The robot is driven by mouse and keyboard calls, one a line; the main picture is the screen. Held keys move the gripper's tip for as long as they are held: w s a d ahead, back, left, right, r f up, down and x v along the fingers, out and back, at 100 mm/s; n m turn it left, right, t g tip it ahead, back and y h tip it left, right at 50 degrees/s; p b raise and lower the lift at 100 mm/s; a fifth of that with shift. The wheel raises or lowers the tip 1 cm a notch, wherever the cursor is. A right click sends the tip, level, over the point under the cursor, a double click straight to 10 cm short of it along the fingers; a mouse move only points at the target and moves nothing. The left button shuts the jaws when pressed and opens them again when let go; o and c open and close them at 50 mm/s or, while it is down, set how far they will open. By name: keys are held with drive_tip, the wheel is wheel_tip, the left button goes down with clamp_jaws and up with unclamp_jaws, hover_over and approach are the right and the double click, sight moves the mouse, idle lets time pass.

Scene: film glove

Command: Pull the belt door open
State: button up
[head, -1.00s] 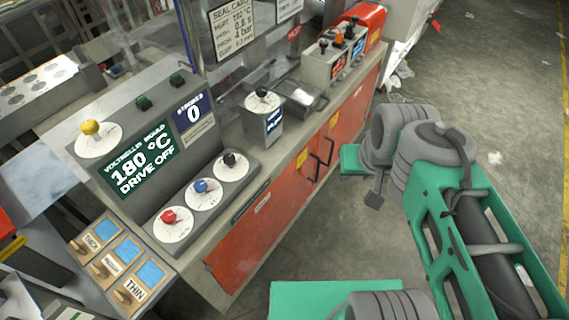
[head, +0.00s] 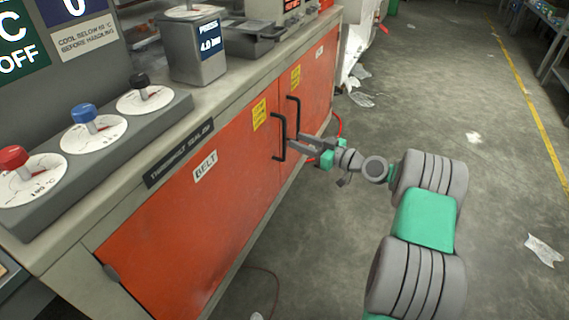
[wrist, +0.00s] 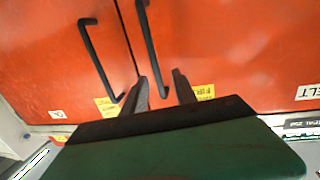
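The belt door (head: 185,220) is the near orange cabinet door with the white BELT label, and it looks shut. Its black bar handle (head: 280,138) stands near its right edge. My gripper (head: 294,145) is at this handle, its fingers pointing at the cabinet front. In the wrist view the door (wrist: 240,45) fills the right side, turned over. My gripper (wrist: 160,82) is open there, and the end of the belt door's handle (wrist: 149,42) shows between the two fingers. I cannot tell whether either finger touches it.
The neighbouring orange door (head: 315,85) has its own black handle (head: 293,113) close beside my gripper. A counter with knobs and a grey box (head: 198,50) runs above the doors. The floor (head: 465,140) in front is mostly clear, with some plastic scraps.

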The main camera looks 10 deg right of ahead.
drive_tip(key=x, duration=0.2)
drive_tip(key=b+x, duration=0.1)
drive_tip(key=x, duration=0.4)
drive_tip(key=shift+w+d+f+b, duration=0.15)
drive_tip(key=shift+w+f+b, duration=0.1)
drive_tip(key=shift+f+b, duration=0.15)
drive_tip(key=shift+c, duration=0.4)
clamp_jaws()
idle(0.6)
